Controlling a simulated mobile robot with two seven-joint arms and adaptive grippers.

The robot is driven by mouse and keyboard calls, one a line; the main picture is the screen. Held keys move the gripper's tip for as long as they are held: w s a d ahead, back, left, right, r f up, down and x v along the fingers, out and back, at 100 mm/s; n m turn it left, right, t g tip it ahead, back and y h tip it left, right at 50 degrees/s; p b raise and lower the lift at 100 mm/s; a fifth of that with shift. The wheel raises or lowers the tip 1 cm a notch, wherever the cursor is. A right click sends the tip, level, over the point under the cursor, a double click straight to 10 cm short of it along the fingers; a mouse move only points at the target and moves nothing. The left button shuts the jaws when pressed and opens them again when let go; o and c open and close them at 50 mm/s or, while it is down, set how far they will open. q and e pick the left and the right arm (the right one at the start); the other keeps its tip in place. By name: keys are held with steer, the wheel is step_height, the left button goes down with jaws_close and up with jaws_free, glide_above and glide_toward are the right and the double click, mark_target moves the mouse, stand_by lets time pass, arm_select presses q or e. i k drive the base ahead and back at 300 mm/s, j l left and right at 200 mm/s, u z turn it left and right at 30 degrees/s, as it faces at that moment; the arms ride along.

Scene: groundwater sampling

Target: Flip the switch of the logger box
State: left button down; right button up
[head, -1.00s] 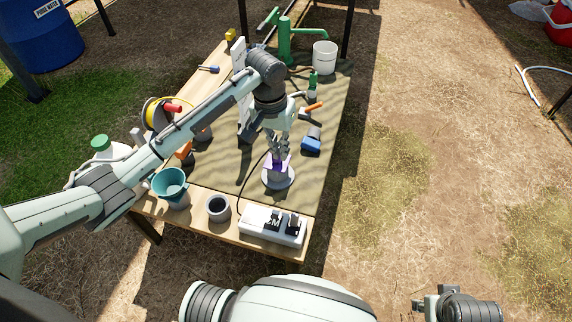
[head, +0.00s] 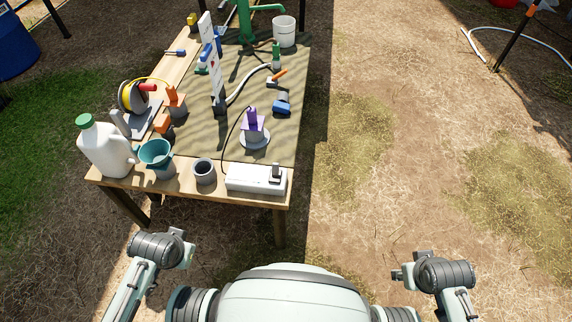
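A white box (head: 245,180), which looks like the logger box, lies at the front right corner of the wooden table. A raised dark switch-like part (head: 275,173) is on its right half; its exact position is too small to tell. A dark cable runs from the box up toward a purple-topped piece (head: 252,121) on a round grey base. My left gripper (head: 190,247) is off the table, in front of its left part. My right gripper (head: 397,274) is over the ground at the lower right. Both are apart from the box, and their fingers are too small to read.
A grey cup (head: 204,172), a teal funnel (head: 156,153) and a white jug (head: 106,150) stand left of the box along the front. A blue piece (head: 282,104) and a white upright board (head: 209,50) are farther back. The space in front of the box is clear.

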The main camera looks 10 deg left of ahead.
mark_target(275, 166)
steer(key=l+u, duration=0.15)
steer(key=u, duration=0.2)
steer(key=i+l+u, duration=0.1)
steer(key=u, duration=0.2)
steer(key=l+u, duration=0.45)
steer(key=l, duration=0.75)
steer(key=l+u, duration=0.1)
steer(key=l, duration=1.3)
steer(key=k+l+u, duration=0.1)
steer(key=l, duration=1.35)
